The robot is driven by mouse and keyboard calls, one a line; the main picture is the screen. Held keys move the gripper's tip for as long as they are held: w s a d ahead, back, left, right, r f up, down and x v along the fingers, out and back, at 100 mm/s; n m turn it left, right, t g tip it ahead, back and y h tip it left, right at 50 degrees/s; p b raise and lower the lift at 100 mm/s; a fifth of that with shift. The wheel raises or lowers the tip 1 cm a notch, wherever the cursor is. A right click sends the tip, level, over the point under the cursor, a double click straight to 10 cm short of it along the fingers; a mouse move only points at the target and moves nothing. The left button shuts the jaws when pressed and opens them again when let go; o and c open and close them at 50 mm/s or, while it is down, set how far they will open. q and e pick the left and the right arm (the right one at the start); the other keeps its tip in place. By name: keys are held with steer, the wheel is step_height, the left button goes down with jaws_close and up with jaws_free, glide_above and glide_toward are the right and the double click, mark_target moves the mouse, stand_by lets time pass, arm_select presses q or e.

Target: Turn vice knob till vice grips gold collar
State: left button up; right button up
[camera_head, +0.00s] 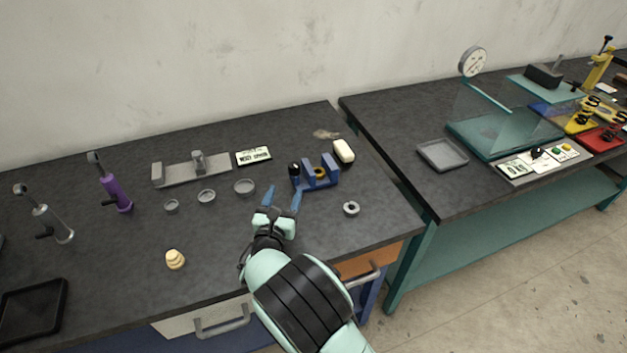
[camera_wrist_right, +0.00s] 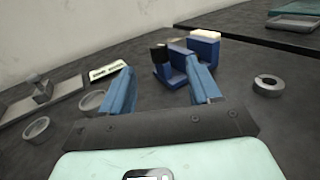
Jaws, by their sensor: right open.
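A blue vice (camera_head: 322,180) stands on the dark bench, with a black knob (camera_head: 294,169) at its left end. A small gold collar (camera_head: 320,173) shows between the vice's jaws; whether the jaws touch it I cannot tell. My right gripper (camera_head: 282,199) is open and empty, just in front of and left of the vice, apart from the knob. In the right wrist view the vice (camera_wrist_right: 202,50) and knob (camera_wrist_right: 159,53) lie ahead, between and beyond the blue fingertips (camera_wrist_right: 160,85). The collar is hidden there. My left gripper is not in view.
A grey ring (camera_head: 351,209) lies right of my gripper, and a cream block (camera_head: 344,151) stands behind the vice. Several shallow grey dishes (camera_head: 244,187) and a grey fixture (camera_head: 192,171) are to the left. The bench front between the gold weights (camera_head: 175,259) and my arm is clear.

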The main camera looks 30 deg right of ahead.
mark_target(293, 169)
steer(key=shift+s+a+f+y, duration=0.2)
steer(key=shift+f+y, duration=0.1)
steer(key=shift+n, duration=0.3)
steer(key=x, duration=1.3)
steer(key=shift+w+d+p, duration=0.1)
steer(key=shift+w+p, duration=0.2)
steer(key=shift+p, duration=0.05)
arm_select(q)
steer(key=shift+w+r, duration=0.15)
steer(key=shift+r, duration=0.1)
